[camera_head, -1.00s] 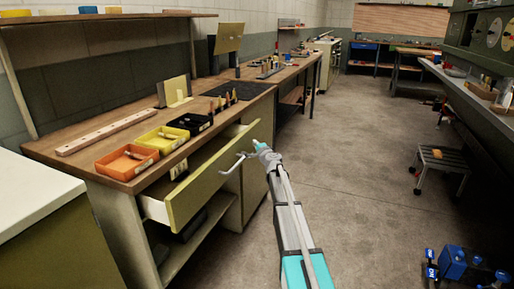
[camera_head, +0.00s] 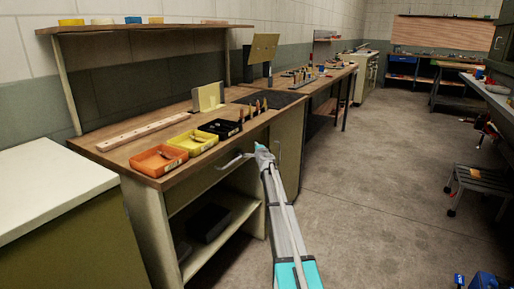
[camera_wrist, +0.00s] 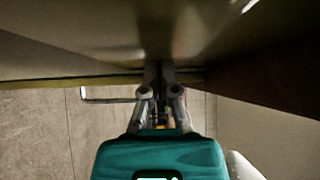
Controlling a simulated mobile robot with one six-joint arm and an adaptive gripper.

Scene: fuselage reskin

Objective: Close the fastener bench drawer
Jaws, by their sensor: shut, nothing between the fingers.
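The fastener bench drawer (camera_head: 203,187) sits under the wooden bench top (camera_head: 150,176). Its front looks about flush with the bench, with no open interior showing. Its bar handle (camera_head: 234,161) sticks out towards the aisle, and the handle also shows in the wrist view (camera_wrist: 105,100). My gripper (camera_head: 262,153) is shut and empty, to the right of the handle near the drawer front's far end. In the wrist view my gripper (camera_wrist: 159,72) has its fingertips at or very close to a dark panel. I cannot tell whether they touch it.
Orange (camera_head: 158,160), yellow (camera_head: 193,143) and black (camera_head: 220,128) bins stand along the bench front edge. An open shelf (camera_head: 225,228) lies below the drawer. A white-topped cabinet (camera_head: 45,190) stands at left. The floor (camera_head: 375,190) right of my arm is clear up to a step stool (camera_head: 483,180).

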